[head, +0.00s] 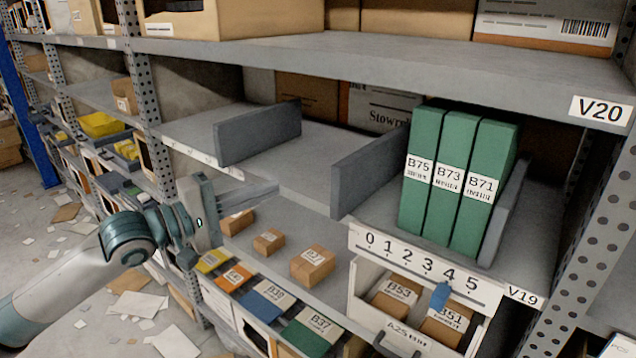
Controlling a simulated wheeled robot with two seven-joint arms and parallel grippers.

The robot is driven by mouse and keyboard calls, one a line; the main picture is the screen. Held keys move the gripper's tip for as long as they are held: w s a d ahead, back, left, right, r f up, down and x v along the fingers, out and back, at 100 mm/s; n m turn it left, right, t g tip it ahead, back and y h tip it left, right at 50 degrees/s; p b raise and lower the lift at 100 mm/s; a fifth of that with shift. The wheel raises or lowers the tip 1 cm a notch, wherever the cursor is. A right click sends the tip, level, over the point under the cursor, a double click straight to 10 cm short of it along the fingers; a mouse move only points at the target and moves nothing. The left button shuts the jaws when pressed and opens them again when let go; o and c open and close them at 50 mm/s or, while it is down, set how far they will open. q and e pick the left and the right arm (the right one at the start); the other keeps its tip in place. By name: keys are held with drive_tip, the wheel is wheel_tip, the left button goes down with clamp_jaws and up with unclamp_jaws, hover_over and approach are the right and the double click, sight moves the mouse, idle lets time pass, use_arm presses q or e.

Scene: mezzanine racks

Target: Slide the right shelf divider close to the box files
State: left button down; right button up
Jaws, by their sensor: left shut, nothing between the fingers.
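Three green box files, B75 (417,180), B73 (447,190) and B71 (482,195), stand upright side by side on the V19 shelf. A grey divider (507,212) stands at their right, very close to B71; I cannot tell whether it touches. Another grey divider (370,172) stands left of the files, with a clear gap to B75. A third divider (258,132) is farther left. My left gripper (277,186) is shut and empty, in front of the shelf edge, left of and apart from the middle divider. My right gripper is not in view.
A numbered scale strip (415,266) with a blue marker (440,295) runs along the shelf front. The V20 shelf (400,65) lies close above. Below are small cartons (313,263) and an open-fronted drawer (402,340). Shelf space (290,170) between the left dividers is clear.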

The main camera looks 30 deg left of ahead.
use_arm(q)
drive_tip(key=w+d+p, duration=0.4)
drive_tip(key=w+d, duration=0.2)
drive_tip(key=w, duration=0.2)
drive_tip(key=shift+d+p, duration=0.35)
drive_tip(key=shift+d, duration=0.05)
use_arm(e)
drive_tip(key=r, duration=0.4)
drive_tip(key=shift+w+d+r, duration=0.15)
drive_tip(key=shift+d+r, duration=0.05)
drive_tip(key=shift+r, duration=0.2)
use_arm(q)
drive_tip(key=shift+w, duration=0.15)
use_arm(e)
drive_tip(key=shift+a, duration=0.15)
